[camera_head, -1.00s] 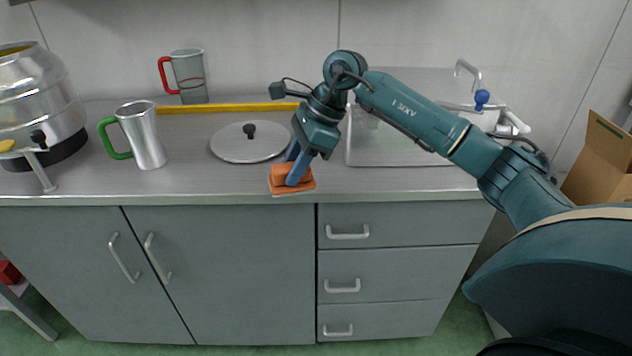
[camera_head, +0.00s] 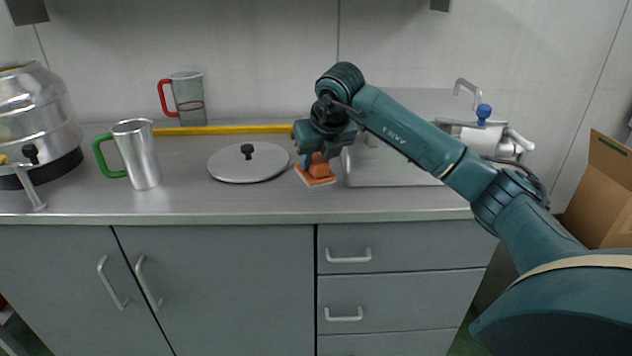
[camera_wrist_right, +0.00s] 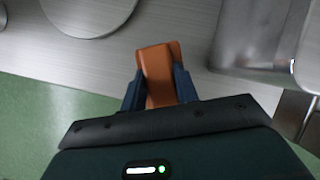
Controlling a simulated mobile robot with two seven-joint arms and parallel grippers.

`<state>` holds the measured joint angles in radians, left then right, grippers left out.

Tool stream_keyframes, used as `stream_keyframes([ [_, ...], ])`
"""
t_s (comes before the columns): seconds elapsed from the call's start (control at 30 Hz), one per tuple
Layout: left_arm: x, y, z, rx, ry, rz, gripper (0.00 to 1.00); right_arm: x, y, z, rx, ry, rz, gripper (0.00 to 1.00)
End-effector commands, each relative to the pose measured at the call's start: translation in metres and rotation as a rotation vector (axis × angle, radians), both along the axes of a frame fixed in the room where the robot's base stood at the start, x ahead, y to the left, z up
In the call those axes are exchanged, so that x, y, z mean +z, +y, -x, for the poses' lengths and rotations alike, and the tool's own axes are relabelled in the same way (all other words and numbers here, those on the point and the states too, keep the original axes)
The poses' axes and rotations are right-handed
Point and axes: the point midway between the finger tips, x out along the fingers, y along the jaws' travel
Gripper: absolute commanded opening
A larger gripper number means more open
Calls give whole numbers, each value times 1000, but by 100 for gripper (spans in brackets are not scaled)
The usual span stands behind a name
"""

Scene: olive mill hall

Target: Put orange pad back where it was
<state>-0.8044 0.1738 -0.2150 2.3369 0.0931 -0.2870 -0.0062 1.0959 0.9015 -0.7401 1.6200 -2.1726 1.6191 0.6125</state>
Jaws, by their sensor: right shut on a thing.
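The orange pad (camera_head: 317,173) is a small block with an orange grip on a flat orange base with a pale underside edge. It is at the counter, between the round grey lid and the sink. My right gripper (camera_head: 310,160) is shut on its upper part. In the right wrist view the pad (camera_wrist_right: 157,72) sits between the two blue fingers of the gripper (camera_wrist_right: 160,88). I cannot tell whether its base touches the counter. My left gripper is not in view.
The grey lid (camera_head: 225,167) with a black knob lies left of the pad. A green-handled mug (camera_head: 143,155), a red-handled mug (camera_head: 188,98) and a steel vessel (camera_head: 35,110) stand further left. A yellow strip (camera_head: 220,130) runs behind; the sink (camera_head: 385,172) is right.

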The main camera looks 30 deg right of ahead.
Motion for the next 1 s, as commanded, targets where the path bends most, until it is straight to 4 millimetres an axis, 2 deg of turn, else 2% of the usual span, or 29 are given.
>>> stream_keyframes([
  [0.17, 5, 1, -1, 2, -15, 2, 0, -14, 0, 0, 1, 0, 0, 0],
  [0.4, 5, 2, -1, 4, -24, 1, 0, -44, 0, 0, 1, 0, 0, 0],
  [0.73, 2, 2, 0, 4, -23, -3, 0, -48, 0, 0, 1, -1, 0, 0],
  [0.77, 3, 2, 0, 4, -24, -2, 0, -47, 0, 0, 1, 0, 0, 33],
  [1.0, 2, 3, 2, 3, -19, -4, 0, -47, 0, 0, 1, 0, 0, 52],
])
